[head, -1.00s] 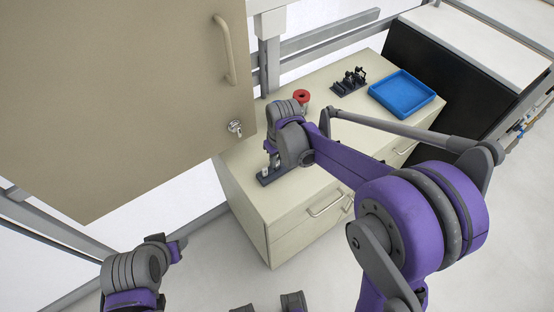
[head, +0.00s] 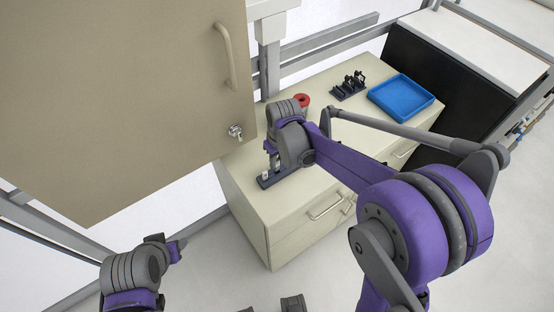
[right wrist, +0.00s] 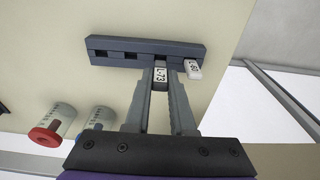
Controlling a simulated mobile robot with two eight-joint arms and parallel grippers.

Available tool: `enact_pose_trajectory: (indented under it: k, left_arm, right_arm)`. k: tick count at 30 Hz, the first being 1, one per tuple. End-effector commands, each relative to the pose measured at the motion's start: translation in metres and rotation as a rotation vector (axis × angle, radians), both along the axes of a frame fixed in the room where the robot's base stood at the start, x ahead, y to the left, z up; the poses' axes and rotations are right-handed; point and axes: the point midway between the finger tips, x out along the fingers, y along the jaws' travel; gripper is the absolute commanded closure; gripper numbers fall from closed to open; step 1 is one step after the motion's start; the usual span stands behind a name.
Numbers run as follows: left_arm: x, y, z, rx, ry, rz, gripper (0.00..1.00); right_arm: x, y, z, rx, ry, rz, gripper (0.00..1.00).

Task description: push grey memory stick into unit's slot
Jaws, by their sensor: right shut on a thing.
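The unit is a dark blue-grey bar with a row of slots (right wrist: 112,46), lying on the cabinet top; it also shows in the head view (head: 268,183). My right gripper (right wrist: 161,80) is shut on a small grey stick with a white label reading L-73 (right wrist: 161,73). The stick's far end meets the unit's edge at a slot; how deep it sits cannot be told. A white stick (right wrist: 193,69) stands in the unit just right of it. In the head view my right gripper (head: 274,165) is over the unit, its fingers partly hidden.
A red ring-topped jar (right wrist: 45,136) and another clear jar (right wrist: 92,120) stand near the fingers. A black rack (head: 350,86) and a blue tray (head: 401,93) sit farther back. A large beige cabinet door (head: 120,90) hangs at left.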

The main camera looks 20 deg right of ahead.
Motion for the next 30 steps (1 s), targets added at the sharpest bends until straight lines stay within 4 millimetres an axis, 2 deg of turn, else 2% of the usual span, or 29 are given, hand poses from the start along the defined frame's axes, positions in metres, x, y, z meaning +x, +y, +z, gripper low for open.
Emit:
enact_pose_trajectory:
  k: [18,26,30]
  left_arm:
    - [0.007,0.0,0.019,0.0,-0.014,0.0,0.5]
    - [0.007,0.0,0.018,0.0,-0.013,0.0,0.5]
    - [0.007,0.0,0.018,0.0,-0.013,0.0,0.5]
  right_arm:
    - [0.0,0.0,0.03,0.0,0.0,0.0,1.0]
    - [0.0,0.0,0.03,0.0,0.0,0.0,1.0]
    - [0.005,-0.017,0.023,-0.001,0.001,-0.112,1.0]
